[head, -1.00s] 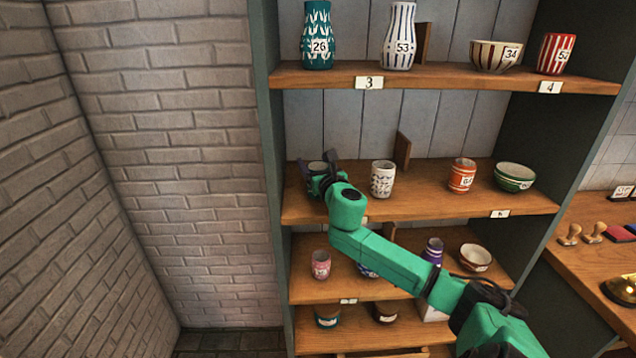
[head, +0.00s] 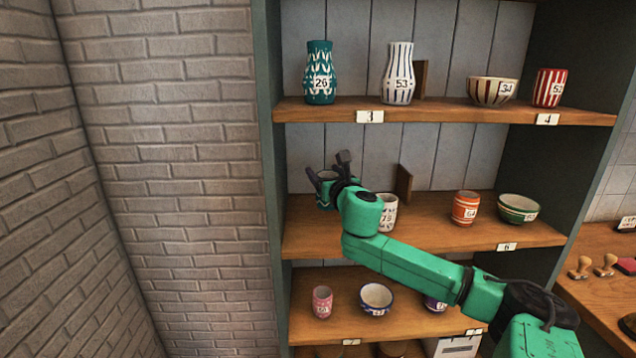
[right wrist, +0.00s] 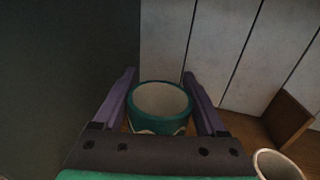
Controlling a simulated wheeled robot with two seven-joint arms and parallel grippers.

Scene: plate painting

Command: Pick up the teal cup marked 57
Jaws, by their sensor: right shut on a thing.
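The teal cup (right wrist: 160,101) stands upright between the two fingers of my right gripper (right wrist: 160,90) in the right wrist view. Its rim and pale inside show; its lower part and any number are hidden. In the head view the cup (head: 324,190) is mostly behind my right gripper (head: 330,172), at the left end of the middle shelf. My right gripper is shut on the cup. I cannot tell whether its base touches the shelf. My left gripper is not in view.
A patterned white cup (head: 388,212) stands just right of my gripper, partly behind my wrist. An orange cup (head: 465,208) and a green bowl (head: 518,208) stand further right. The upper shelf (head: 440,109) is above, with the teal vase 26 (head: 320,72). The left shelf wall is close.

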